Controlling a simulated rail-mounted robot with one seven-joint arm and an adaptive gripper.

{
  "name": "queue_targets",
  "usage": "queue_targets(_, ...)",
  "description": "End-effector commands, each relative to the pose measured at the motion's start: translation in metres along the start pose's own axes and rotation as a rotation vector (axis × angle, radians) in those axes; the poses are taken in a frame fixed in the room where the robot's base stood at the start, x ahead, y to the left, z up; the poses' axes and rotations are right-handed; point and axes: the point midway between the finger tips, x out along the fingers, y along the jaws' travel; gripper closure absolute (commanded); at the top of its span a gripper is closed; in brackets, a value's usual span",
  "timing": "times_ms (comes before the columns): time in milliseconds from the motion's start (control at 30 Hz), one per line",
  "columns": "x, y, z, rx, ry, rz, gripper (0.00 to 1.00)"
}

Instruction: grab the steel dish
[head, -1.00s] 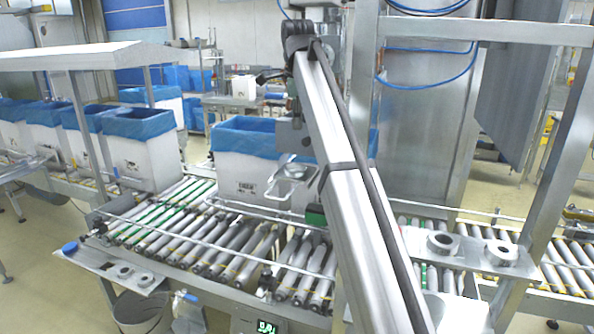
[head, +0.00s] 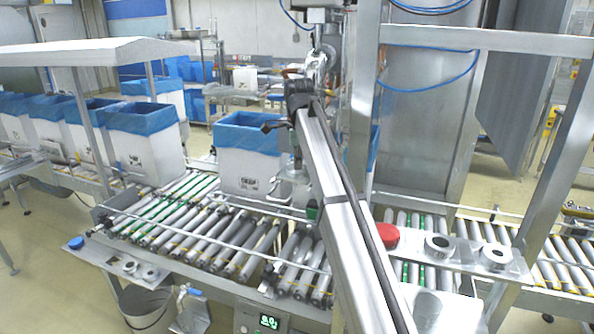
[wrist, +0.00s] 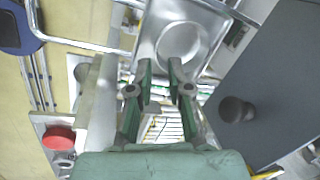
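The steel dish (wrist: 180,42) is a shiny, squarish metal piece with a round recess, at the top centre of the wrist view. In the head view, a small metal shape that looks like it (head: 293,174) shows in front of the white box, partly crowded by my arm. My gripper (wrist: 166,76) points at the dish with its two dark, green-padded fingers parted. The gap between them looks empty. The fingertips are close to the dish's near edge; I cannot tell whether they touch it. In the head view my arm largely hides the gripper.
A white box with a blue liner (head: 247,165) stands on the roller conveyor (head: 215,240). More lined boxes (head: 142,145) stand at left. A red knob (head: 384,237) and metal rings (head: 438,247) are at right. A steel post (head: 362,110) rises close behind my arm.

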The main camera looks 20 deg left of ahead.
Motion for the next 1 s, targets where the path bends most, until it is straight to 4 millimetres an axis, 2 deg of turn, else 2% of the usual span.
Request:
queue_targets(300,0.036,0.002,-0.001,0.0,0.0,0.001,0.81)
queue_targets(533,0.039,0.001,-0.001,0.0,0.0,-0.001,0.81)
queue_targets(567,0.039,0.001,-0.001,0.0,0.0,-0.001,0.89)
queue_targets(600,0.039,0.001,-0.001,0.0,0.0,-0.001,1.0)
queue_targets(1000,0.038,0.001,-0.001,0.0,0.0,-0.001,1.0)
